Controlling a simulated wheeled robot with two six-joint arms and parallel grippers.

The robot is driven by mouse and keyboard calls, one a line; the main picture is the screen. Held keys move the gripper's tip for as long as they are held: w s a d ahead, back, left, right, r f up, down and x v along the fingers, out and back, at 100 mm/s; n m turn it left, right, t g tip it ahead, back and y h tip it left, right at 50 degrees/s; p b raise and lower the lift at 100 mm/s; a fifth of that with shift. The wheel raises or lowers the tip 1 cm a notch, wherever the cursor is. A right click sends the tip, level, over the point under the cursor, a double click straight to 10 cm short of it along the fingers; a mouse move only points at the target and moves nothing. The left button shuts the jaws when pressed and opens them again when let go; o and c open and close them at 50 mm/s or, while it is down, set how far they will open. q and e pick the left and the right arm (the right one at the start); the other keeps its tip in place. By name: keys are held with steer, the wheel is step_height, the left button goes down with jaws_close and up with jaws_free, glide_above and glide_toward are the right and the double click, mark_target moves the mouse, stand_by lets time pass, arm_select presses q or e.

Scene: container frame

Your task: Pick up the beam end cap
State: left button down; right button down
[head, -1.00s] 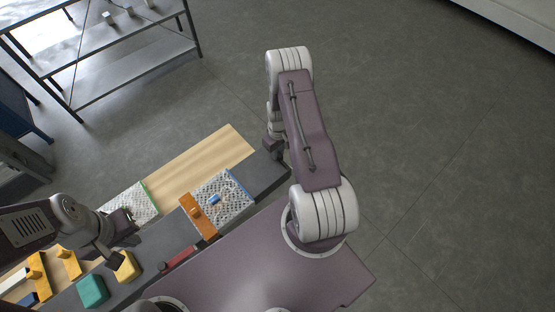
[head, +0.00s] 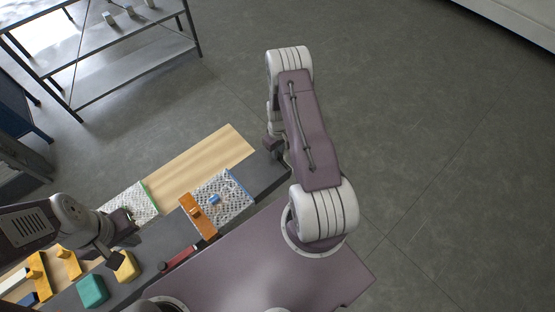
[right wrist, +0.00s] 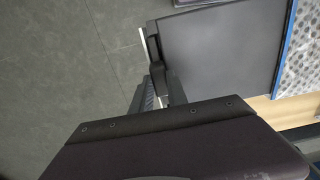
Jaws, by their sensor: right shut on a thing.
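I cannot make out for sure which piece is the beam end cap. My right gripper (head: 273,146) is at the far right corner of the dark grey work surface (head: 262,178). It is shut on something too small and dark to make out. In the right wrist view my right gripper (right wrist: 158,82) shows at the left edge of the dark surface (right wrist: 220,50), partly hidden by my own wrist. My left gripper (head: 124,242) appears open, its fingers apart, close to a yellow block (head: 128,268).
A perforated panel (head: 235,193) holds a small blue piece (head: 214,199), with an orange bar (head: 200,217) beside it. A teal block (head: 92,290), a red piece (head: 180,257) and orange brackets (head: 38,272) lie nearby. A metal shelf (head: 135,75) stands at the back left.

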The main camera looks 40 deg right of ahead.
steer(key=shift+r, duration=0.1)
stand_by(0.6)
step_height(320, 180, up, 10)
steer(key=b, duration=0.2)
stand_by(0.3)
stand_by(2.0)
step_height(320, 180, up, 8)
steer(key=p, duration=0.6)
steer(key=shift+r+p, duration=0.2)
steer(key=shift+p, duration=0.1)
stand_by(0.6)
